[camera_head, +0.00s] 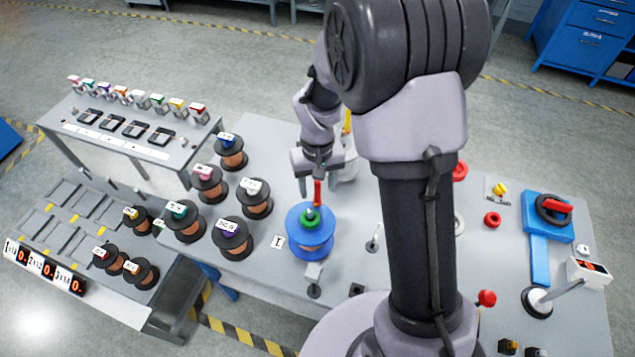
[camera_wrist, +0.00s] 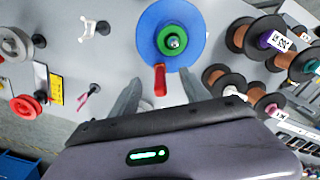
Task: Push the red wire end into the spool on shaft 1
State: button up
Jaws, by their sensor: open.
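The blue spool (camera_head: 296,240) with a green hub sits on shaft 1 near the middle of the table, beside a white label reading 1 (camera_head: 278,242). In the wrist view the spool (camera_wrist: 150,32) is seen face on, with the green hub (camera_wrist: 165,50) around the shaft tip. The red wire end (camera_head: 317,192) sticks out at the spool's rim, toward my gripper. It also shows in the wrist view (camera_wrist: 160,83). My gripper (camera_head: 317,190) is open, its two fingers (camera_wrist: 160,76) on either side of the red piece. I see gaps on both sides, so it appears ungripped.
Several copper-wound spools with labels (camera_head: 231,240) stand close to the left of the blue spool. A grey post (camera_head: 314,276) stands just in front of it. My arm hides part of the table's middle. A blue crank device (camera_head: 540,215) is at the right.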

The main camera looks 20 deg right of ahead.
jog(key=shift+f, duration=0.6)
jog(key=shift+r+p, duration=0.7)
jog(key=shift+r, duration=0.1)
jog(key=shift+s+a+r+p, duration=0.1)
jog(key=shift+r+p, duration=0.45)
jog(key=shift+r, duration=0.2)
jog(key=shift+r+p, duration=1.85)
jog(key=shift+r, duration=0.4)
jog(key=shift+f, duration=0.1)
